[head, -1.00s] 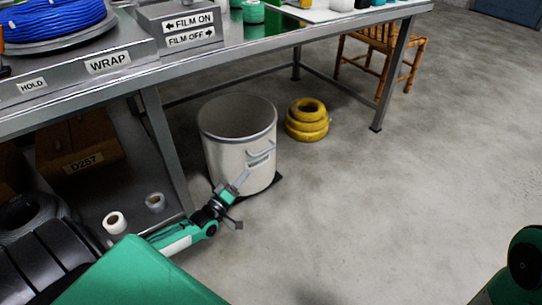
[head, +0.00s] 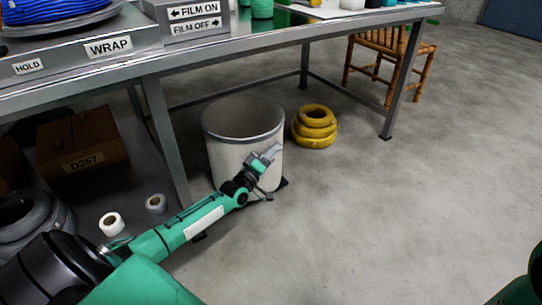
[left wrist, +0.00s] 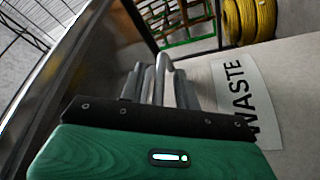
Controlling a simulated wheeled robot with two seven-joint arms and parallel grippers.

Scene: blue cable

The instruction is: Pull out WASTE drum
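The WASTE drum (head: 232,160) is a pale grey open bin with a metal rim, standing upright on the floor partly beneath the bench. In the left wrist view its white WASTE label (left wrist: 245,100) shows sideways on the pale drum wall. My left gripper (head: 271,155) is at the drum's front right, over the handle area. In the left wrist view my left gripper (left wrist: 160,80) has its fingers apart, with the grey drum handle (left wrist: 163,65) at or between them. Firm contact cannot be made out. My right gripper is out of view.
The metal bench (head: 230,42) overhangs the drum, with a leg (head: 165,135) close on its left. Yellow coils (head: 314,127) lie right of the drum and a wooden chair (head: 390,62) stands beyond. Tape rolls (head: 111,223) lie left. Open floor spreads front and right.

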